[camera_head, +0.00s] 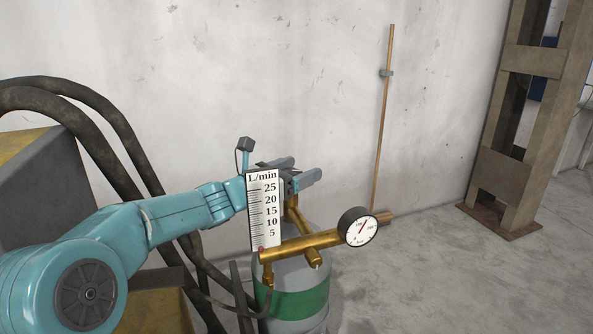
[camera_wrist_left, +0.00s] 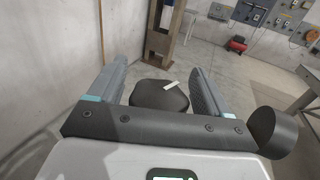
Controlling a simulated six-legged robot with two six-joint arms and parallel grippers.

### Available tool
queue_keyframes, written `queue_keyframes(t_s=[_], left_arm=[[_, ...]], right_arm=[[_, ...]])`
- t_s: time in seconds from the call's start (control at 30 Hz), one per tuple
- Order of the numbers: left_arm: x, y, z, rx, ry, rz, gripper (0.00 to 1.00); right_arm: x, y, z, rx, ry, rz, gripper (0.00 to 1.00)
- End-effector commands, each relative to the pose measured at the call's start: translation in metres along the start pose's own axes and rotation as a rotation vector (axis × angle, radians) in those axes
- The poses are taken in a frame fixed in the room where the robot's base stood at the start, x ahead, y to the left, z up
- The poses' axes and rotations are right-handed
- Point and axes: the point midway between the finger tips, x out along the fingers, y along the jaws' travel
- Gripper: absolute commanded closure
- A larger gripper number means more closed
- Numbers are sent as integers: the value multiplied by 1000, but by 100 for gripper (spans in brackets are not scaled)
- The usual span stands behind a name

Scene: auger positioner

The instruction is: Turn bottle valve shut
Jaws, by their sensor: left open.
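The gas bottle (camera_head: 300,303) is grey with a green band and stands upright by the wall. A brass regulator (camera_head: 310,242) with a round dial gauge (camera_head: 358,226) and a white L/min flow scale (camera_head: 263,210) sits at its top. My left gripper (camera_head: 300,172) is above the bottle, partly behind the flow scale. In the left wrist view, a dark rounded valve knob (camera_wrist_left: 160,94) with a white mark lies between the open fingers of my left gripper (camera_wrist_left: 158,68). Gaps show on both sides of the knob. The head view hides most of the valve. My right gripper is not in view.
A thin brass rod (camera_head: 385,120) stands against the pale wall behind the regulator. Dark hoses (camera_head: 115,125) loop at the left beside a yellow and grey housing (camera_head: 50,190). A rusty steel column (camera_head: 505,175) stands at the right. Floor between is clear.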

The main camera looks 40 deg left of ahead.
Motion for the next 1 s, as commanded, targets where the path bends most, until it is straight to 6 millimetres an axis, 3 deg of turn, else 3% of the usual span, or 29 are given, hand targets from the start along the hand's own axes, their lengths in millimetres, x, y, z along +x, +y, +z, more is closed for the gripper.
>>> queue_keyframes(t_s=[0.03, 0.07, 0.2, 0.57, 1.0], left_arm=[[0, 0, 0, 0, 0, 0, 22], [0, 0, 0, 0, 0, 0, 28], [0, 0, 0, 0, 0, 0, 72], [0, 0, 2, -1, 3, -46, 71], [-1, -5, 6, -5, 6, -380, 71]], right_arm=[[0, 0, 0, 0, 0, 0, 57], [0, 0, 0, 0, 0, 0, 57], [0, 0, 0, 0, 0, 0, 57], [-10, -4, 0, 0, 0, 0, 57], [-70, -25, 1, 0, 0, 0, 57]])
